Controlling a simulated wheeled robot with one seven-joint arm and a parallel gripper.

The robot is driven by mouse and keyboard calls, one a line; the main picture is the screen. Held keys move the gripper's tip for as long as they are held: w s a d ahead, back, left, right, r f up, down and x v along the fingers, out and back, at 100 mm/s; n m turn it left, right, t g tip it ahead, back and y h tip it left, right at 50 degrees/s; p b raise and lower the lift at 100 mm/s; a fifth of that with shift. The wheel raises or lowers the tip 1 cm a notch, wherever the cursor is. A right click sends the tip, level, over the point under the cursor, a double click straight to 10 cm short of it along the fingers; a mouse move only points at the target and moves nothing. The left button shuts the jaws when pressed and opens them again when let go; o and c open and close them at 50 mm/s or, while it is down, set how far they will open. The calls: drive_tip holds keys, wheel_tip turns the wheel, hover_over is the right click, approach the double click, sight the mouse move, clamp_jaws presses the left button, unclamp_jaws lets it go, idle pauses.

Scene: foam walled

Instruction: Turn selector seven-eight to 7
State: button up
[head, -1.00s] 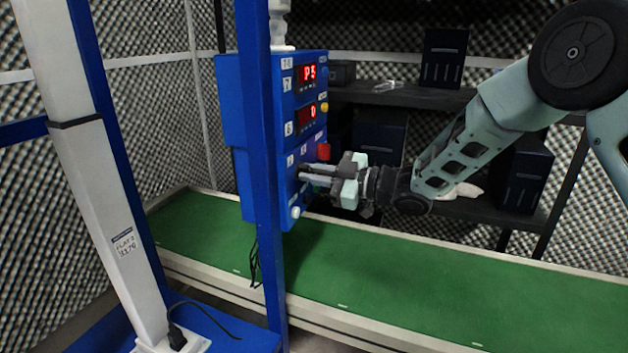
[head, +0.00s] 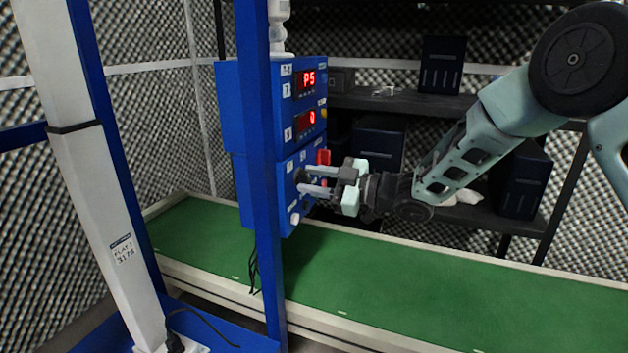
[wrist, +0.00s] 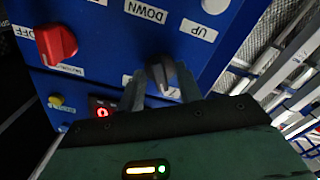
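A blue control box (head: 232,105) hangs beyond a blue post in the head view. A black selector knob (wrist: 160,72) shows in the wrist view, near labels reading DOWN and UP. My gripper (head: 306,183) is at the lower part of the box front. In the wrist view, my gripper (wrist: 162,92) has one finger on each side of the knob, with small gaps showing. The fingers are apart. I cannot read a 7 or 8 beside this knob, and its lower part is hidden by my gripper.
A red knob (wrist: 56,44) with an OFF label is beside the selector, and a yellow button (wrist: 56,101) is nearby. The upper red display (head: 308,79) reads P5 and the lower display (head: 306,119) reads 0. A green conveyor (head: 420,285) runs below. The blue post (head: 266,200) partly hides the box.

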drive_tip(key=v, duration=1.7)
drive_tip(key=shift+d+p, duration=0.15)
drive_tip(key=shift+p, duration=0.3)
drive_tip(key=s+a+f+m+t+h, duration=0.1)
drive_tip(key=s+a+m+t+h, duration=0.1)
drive_tip(key=s+a+m+h, duration=0.55)
drive_tip(key=s+d+f+m+g+h, duration=0.15)
drive_tip(key=s+d+g+h, duration=0.25)
drive_tip(key=s, duration=0.9)
drive_tip(key=s+d+f+m+g+h, duration=0.1)
drive_tip(key=s+d+m+g+h, duration=0.3)
drive_tip(key=s, duration=0.9)
wheel_tip(320, 180, up, 20)
drive_tip(key=p, duration=2)
drive_tip(key=shift+a+f+h, duration=0.2)
drive_tip(key=shift+a+h, duration=0.15)
drive_tip(key=shift+h, duration=0.1)
